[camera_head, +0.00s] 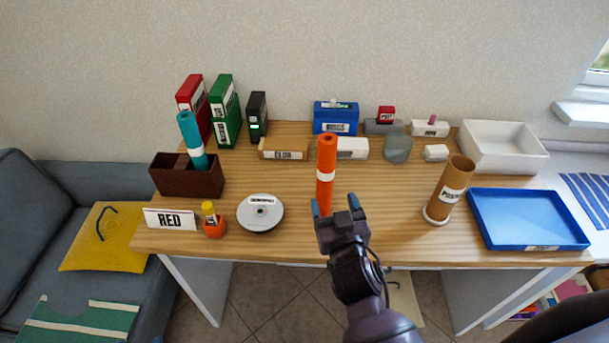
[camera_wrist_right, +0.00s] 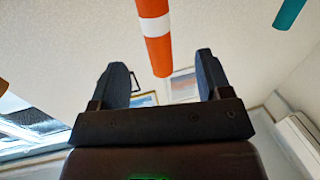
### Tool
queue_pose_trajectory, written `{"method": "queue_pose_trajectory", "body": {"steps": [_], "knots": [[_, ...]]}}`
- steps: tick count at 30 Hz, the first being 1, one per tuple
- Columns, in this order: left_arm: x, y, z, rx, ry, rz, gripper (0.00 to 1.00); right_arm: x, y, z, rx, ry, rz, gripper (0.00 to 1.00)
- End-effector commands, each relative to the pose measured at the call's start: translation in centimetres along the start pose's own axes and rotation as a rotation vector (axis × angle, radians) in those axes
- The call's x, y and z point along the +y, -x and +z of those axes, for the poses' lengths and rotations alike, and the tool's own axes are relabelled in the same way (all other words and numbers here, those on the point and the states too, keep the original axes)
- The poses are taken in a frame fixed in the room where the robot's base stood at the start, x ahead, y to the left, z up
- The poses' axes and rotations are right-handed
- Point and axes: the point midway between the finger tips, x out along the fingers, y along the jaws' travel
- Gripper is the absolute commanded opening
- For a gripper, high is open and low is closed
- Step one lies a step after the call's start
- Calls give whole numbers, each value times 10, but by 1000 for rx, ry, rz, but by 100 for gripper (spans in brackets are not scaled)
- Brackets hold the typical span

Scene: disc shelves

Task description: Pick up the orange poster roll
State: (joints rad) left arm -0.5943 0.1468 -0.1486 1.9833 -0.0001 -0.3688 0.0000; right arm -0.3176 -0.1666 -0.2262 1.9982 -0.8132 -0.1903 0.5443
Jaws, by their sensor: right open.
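The orange poster roll (camera_head: 326,165) stands upright on the wooden table in the head view, with a white band around its middle. In the right wrist view the orange roll (camera_wrist_right: 155,35) shows above and between the two fingers, apart from both. My right gripper (camera_head: 338,209) is open and empty, at the table's front side just in front of the roll's lower part. Its fingers also show in the right wrist view (camera_wrist_right: 165,78). The roll's foot is partly hidden behind the gripper. My left gripper is in neither view.
A teal roll (camera_head: 192,140) leans in a brown box (camera_head: 212,184) at left. A disc stack (camera_head: 260,213) lies left of the gripper. A brown tube (camera_head: 450,188) and a blue tray (camera_head: 526,219) are at right. Boxes line the back. Table around the roll is clear.

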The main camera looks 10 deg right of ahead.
Motion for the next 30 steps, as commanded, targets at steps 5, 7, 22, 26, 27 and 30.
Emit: {"method": "queue_pose_trajectory", "body": {"steps": [5, 7, 22, 26, 27, 30], "knots": [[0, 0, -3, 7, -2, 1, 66, 0, -5, -2, 10, -48, -5, 71], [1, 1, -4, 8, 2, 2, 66, -1, -12, -2, 9, -49, -6, 71], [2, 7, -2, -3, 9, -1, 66, 0, -58, -2, 8, -48, -4, 71], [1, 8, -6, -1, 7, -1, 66, 1, -70, -3, 9, -49, -4, 71], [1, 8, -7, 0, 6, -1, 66, 1, -75, -2, 9, -47, -5, 71], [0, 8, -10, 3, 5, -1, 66, 2, -89, -2, 9, -47, -5, 71]]}}
